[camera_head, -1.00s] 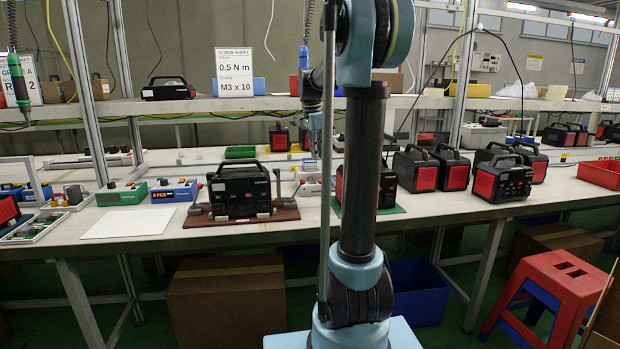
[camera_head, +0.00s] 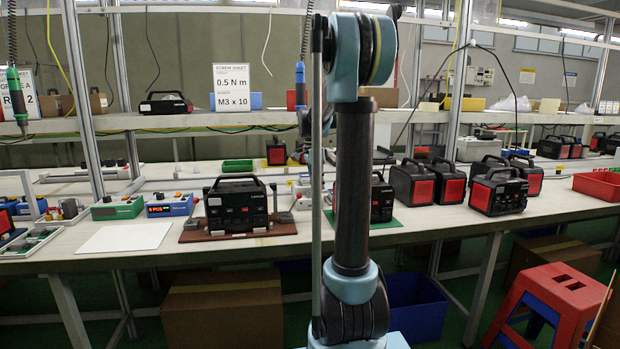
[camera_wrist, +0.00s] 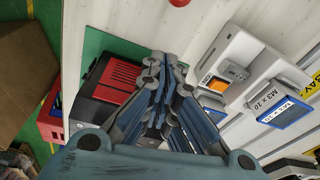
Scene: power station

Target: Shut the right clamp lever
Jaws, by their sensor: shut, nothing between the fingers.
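In the head view a black power station (camera_head: 237,206) with a top handle stands on a brown fixture board (camera_head: 210,236). The right clamp (camera_head: 284,217) sits at its right side, and its dark lever (camera_head: 273,195) appears to stand upright. The left clamp (camera_head: 196,224) is at the other side; its lever is too small to read. My gripper (camera_wrist: 158,62) shows in the wrist view with its fingers together and empty, above the bench near a red-and-black power station (camera_wrist: 118,77). In the head view my arm hides the gripper. The fixture is not recognisable in the wrist view.
A black power station (camera_head: 381,203) on a green mat (camera_head: 398,223) is partly behind my arm. A white sheet (camera_head: 124,238) lies left of the fixture. A blue screwdriver (camera_head: 300,85) hangs above the bench. A red stool (camera_head: 556,290) stands at the front right.

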